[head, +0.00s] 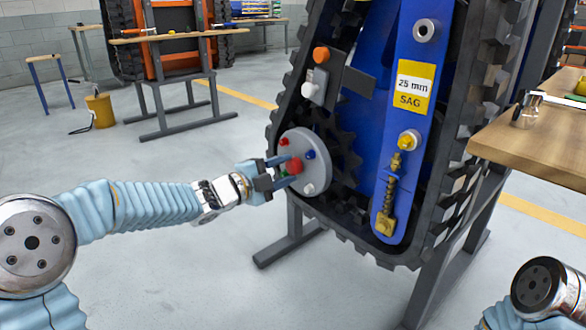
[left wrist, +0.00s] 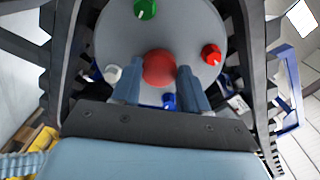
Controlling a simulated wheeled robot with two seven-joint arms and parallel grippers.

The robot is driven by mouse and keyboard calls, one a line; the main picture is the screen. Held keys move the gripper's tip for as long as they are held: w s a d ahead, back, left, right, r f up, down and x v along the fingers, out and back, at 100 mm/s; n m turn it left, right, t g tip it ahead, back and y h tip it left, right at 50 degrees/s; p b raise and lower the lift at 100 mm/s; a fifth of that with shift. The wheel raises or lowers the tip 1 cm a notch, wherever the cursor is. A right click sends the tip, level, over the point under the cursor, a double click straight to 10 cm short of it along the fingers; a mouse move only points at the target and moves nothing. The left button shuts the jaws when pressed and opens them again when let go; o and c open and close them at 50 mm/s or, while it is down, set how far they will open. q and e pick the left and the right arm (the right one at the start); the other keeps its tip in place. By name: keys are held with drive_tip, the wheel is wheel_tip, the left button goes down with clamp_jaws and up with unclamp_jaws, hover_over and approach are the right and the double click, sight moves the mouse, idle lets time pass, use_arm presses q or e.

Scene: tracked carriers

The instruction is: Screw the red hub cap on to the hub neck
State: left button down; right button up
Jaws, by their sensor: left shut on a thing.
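The red hub cap (head: 293,166) is at the centre of the round grey hub plate (head: 318,178), low on the tracked carrier's left side. It also shows in the left wrist view (left wrist: 159,68), between the finger ends. My left gripper (head: 286,170) is shut on the red cap, one blue finger on each side. The hub neck is hidden behind the cap, so I cannot tell how far the cap is seated. Smaller plugs surround it: red (left wrist: 211,54), green (left wrist: 145,9), white (left wrist: 112,74) and blue (left wrist: 169,101). My right gripper is out of view.
The black track (head: 285,95) with its lugs rises around the hub. A blue arm with a "25 mm SAG" label (head: 411,87) stands to the right.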

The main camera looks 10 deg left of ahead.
use_arm(q)
drive_tip(key=m, duration=0.3)
drive_tip(key=a+r+m, duration=0.1)
drive_tip(key=m, duration=0.5)
drive_tip(key=shift+w+a+r+t, duration=0.15)
drive_tip(key=shift+w+r+t, duration=0.05)
drive_tip(key=shift+t, duration=0.2)
drive_tip(key=c, duration=0.8)
unclamp_jaws()
drive_tip(key=shift+c, duration=0.2)
drive_tip(key=shift+o, duration=1.1)
drive_tip(key=shift+s, duration=0.1)
drive_tip(key=shift+d+f, duration=0.15)
drive_tip(key=shift+d, duration=0.05)
